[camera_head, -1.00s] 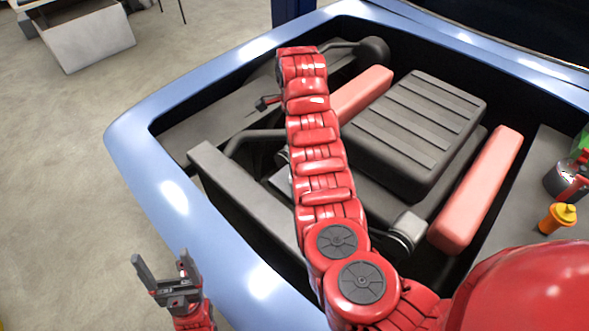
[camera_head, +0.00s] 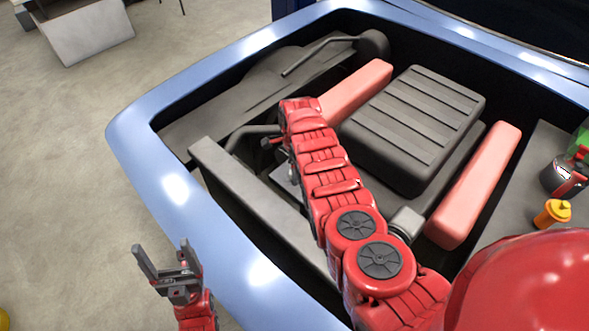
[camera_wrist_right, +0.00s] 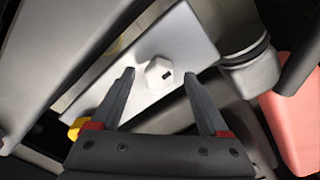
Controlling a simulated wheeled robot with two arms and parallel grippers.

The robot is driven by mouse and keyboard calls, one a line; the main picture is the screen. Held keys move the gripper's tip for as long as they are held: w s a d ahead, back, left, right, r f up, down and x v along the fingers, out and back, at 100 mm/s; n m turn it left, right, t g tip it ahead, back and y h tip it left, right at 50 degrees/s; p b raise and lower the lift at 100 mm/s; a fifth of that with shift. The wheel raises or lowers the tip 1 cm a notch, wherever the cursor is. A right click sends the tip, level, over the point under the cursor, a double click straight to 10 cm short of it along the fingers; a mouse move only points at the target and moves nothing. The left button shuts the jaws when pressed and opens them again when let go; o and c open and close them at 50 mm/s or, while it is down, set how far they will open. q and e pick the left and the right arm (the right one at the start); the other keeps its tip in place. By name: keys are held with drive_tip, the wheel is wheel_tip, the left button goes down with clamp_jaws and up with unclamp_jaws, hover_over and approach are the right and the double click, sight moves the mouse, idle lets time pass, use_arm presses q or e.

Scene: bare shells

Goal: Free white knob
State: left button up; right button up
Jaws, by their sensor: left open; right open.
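A white hexagonal knob (camera_wrist_right: 161,66) with a small dark slot sits on a pale grey plate (camera_wrist_right: 190,38) in the right wrist view. My right gripper (camera_wrist_right: 158,76) is open, with its fingertips on either side of the knob and nothing held. I cannot tell whether the fingers touch it. In the head view my right forearm covers the knob and most of that gripper. My left gripper (camera_head: 162,258) is open and empty, outside the blue car body's edge (camera_head: 176,190).
The engine bay holds a ribbed dark cover (camera_head: 418,115), a salmon bar (camera_head: 475,185) on its right and another (camera_head: 358,88) on its left. A grey beam (camera_head: 240,190) runs along the front. A yellow-orange item (camera_head: 552,214) stands on the right ledge.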

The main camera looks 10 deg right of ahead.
clamp_jaws()
idle(0.4)
